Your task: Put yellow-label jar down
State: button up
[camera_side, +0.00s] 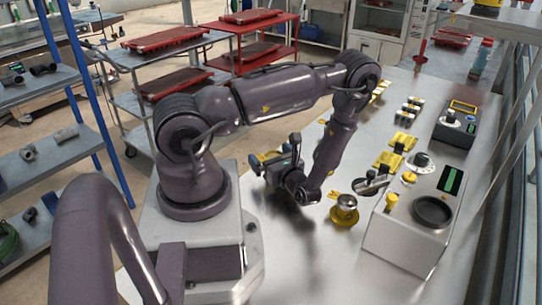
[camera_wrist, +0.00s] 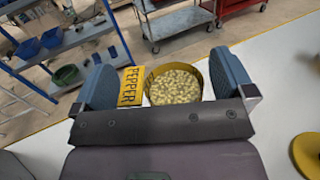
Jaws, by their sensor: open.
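The yellow-label jar (camera_wrist: 174,86) shows in the wrist view, full of pale seeds, with a yellow rim. The jar lies between the two blue fingers of my gripper (camera_wrist: 165,82), which are apart. The right finger is close beside the jar; the plate lies between the jar and the left finger. The jar's lower part is hidden by my gripper, and I cannot tell whether its base rests on the bench. In the side view my gripper (camera_side: 279,160) is low over the bench's left part, with a bit of yellow showing.
A yellow round base with a metal knob (camera_side: 344,209) stands right of my gripper on the metal bench (camera_side: 310,255). A machine with a black bowl (camera_side: 433,211) is farther right. Small bottles (camera_side: 407,114) and a grey device (camera_side: 457,124) stand farther back. The front bench is clear.

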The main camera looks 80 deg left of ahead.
jog(key=shift+r, duration=0.25)
jog(key=v, duration=0.7)
jog(key=shift+w+d, duration=0.1)
jog(key=d+r+n+t+h, duration=0.4)
jog(key=d+r+h, duration=0.1)
jog(key=r, duration=0.5)
jog(key=d+r+n+t+h, duration=0.4)
jog(key=d+r+n+h, duration=0.1)
jog(key=r, duration=0.5)
jog(key=d+r+n+t+h, duration=0.4)
jog(key=d+r+h, duration=0.2)
jog(key=r, duration=0.5)
jog(key=shift+d+h, duration=0.3)
jog(key=shift+d, duration=0.9)
